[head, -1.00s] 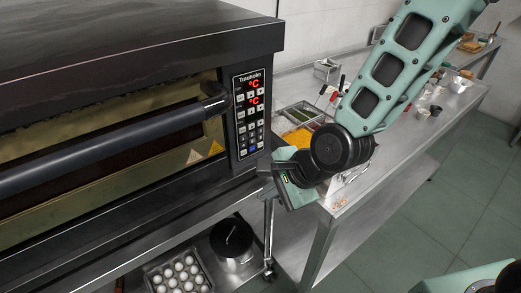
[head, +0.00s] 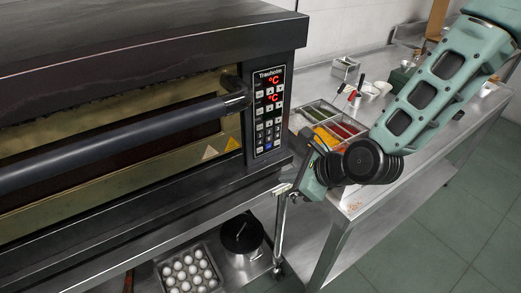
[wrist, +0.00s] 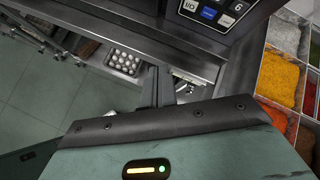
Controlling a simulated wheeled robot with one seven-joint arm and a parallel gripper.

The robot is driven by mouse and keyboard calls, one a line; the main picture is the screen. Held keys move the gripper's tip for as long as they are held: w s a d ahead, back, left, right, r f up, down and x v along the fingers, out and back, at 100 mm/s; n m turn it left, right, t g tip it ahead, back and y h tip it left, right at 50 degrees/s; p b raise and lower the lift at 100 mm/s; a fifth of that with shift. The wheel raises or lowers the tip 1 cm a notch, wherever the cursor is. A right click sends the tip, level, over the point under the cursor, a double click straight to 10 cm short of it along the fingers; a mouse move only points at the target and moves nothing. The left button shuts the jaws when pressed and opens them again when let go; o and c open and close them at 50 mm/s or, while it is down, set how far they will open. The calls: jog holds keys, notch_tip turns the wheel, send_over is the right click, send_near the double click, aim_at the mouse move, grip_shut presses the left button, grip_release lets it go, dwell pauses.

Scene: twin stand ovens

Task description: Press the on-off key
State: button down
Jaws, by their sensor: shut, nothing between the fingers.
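The oven's control panel (head: 268,112) is a dark upright strip with red displays and rows of keys, on the right end of the oven front. In the wrist view the on-off key (wrist: 188,5), marked I/O, shows at the top edge, left of a blue key (wrist: 208,12). In the head view the key's marking is too small to read. My gripper (head: 281,189) is shut and empty, just below and in front of the panel's lower end, apart from the keys. Its fingers (wrist: 158,82) also show in the wrist view, below the panel in the picture.
The oven handle (head: 120,140) sticks out left of the panel. A steel table (head: 350,205) with food trays (head: 330,128) stands right of the oven. An egg tray (head: 190,272) and a dark-lidded pot (head: 241,236) sit below. Open floor lies at right.

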jog(key=w+a, duration=0.4)
jog(key=w, duration=0.2)
jog(key=shift+w+a, duration=0.25)
jog(key=shift+w, duration=0.1)
dwell(1.9)
jog(key=shift+w+a, duration=0.2)
jog(key=shift+w, duration=0.05)
jog(key=shift+w+a, duration=0.2)
jog(key=shift+w, duration=0.1)
dwell(0.7)
jog(key=shift+s, duration=0.1)
jog(key=shift+s+d, duration=0.4)
jog(key=shift+s, duration=0.15)
jog(key=shift+s+d, duration=0.7)
jog(key=shift+s, duration=0.35)
jog(key=shift+s+d, duration=0.7)
jog(key=shift+s, duration=0.35)
